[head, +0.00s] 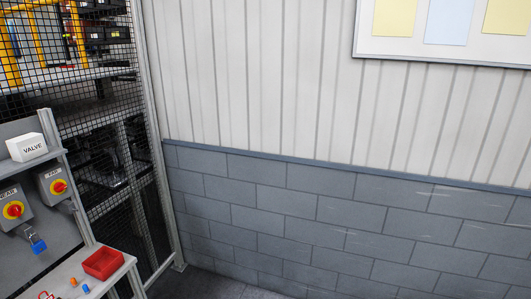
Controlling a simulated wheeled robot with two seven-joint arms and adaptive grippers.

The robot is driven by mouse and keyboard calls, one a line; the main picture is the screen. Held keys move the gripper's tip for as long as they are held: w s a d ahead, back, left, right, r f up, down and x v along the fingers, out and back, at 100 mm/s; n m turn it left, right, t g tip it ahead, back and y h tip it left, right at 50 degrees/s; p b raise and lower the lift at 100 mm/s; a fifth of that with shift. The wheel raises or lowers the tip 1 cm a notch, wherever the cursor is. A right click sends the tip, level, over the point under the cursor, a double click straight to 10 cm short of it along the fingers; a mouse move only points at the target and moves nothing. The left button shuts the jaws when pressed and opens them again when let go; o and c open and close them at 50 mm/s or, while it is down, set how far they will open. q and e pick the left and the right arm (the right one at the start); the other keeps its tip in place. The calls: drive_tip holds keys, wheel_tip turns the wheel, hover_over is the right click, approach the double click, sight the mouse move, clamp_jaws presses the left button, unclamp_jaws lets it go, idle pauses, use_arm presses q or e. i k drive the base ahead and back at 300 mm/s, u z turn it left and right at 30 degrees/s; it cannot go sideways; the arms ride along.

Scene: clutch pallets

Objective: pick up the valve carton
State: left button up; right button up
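The valve carton (27,147) is a small white box marked "VALVE" at the left edge of the head view. It sits on a narrow grey shelf (34,160) at the top of a grey panel. Nothing touches the carton from above or in front. Neither of my grippers shows in this view.
A mesh fence (120,130) stands behind. A block wall (340,225) fills the right; some floor shows below.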

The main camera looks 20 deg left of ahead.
sight(25, 148)
drive_tip(key=u, duration=0.75)
drive_tip(key=i, duration=1.2)
drive_tip(key=u, duration=1.75)
drive_tip(key=i, duration=0.8)
drive_tip(key=u, duration=0.5)
